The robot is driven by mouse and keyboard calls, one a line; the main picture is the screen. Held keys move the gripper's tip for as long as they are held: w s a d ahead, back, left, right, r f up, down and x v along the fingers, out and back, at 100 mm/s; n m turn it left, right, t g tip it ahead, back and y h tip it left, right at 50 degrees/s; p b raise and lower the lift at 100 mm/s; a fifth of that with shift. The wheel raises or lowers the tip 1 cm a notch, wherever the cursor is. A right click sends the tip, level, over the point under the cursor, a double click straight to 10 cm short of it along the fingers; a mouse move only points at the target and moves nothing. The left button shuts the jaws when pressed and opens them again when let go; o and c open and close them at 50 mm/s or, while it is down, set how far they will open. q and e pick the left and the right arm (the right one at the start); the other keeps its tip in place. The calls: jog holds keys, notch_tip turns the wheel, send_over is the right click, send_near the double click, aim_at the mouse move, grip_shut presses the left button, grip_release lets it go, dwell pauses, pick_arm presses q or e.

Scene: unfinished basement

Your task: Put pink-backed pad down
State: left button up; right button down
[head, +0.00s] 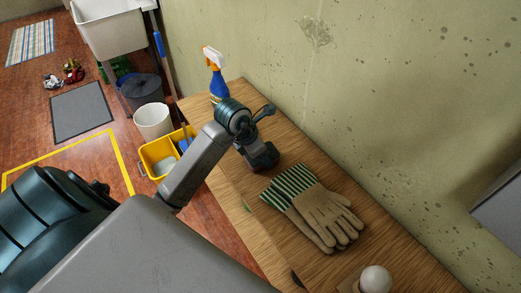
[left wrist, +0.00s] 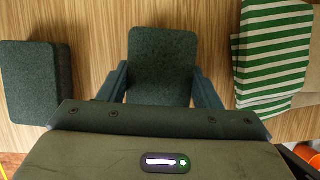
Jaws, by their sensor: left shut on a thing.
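A dark green-grey pad (left wrist: 163,55) sits between the two fingers of my left gripper (left wrist: 160,75) in the left wrist view. The gripper is shut on it, over the wooden bench top. No pink side of this pad shows. I cannot tell whether it touches the wood. A second dark pad (left wrist: 32,85) lies on the wood to its left, apart from it. In the head view my left gripper (head: 261,156) is over the bench, just beyond the gloves, and the held pad is not clearly visible. My right gripper is not in view.
Beige gloves (head: 325,217) with green-striped cuffs lie on the wooden bench (head: 375,242), close to the gripper. A blue spray bottle (head: 218,85) stands at the far end; a white ball (head: 375,279) is at the near end. A yellow bucket (head: 157,150) stands on the floor beside the bench.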

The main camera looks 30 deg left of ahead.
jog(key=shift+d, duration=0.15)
pick_arm(q)
jog(key=shift+f+b, duration=0.35)
jog(key=o, duration=0.9)
jog(key=shift+r, duration=0.1)
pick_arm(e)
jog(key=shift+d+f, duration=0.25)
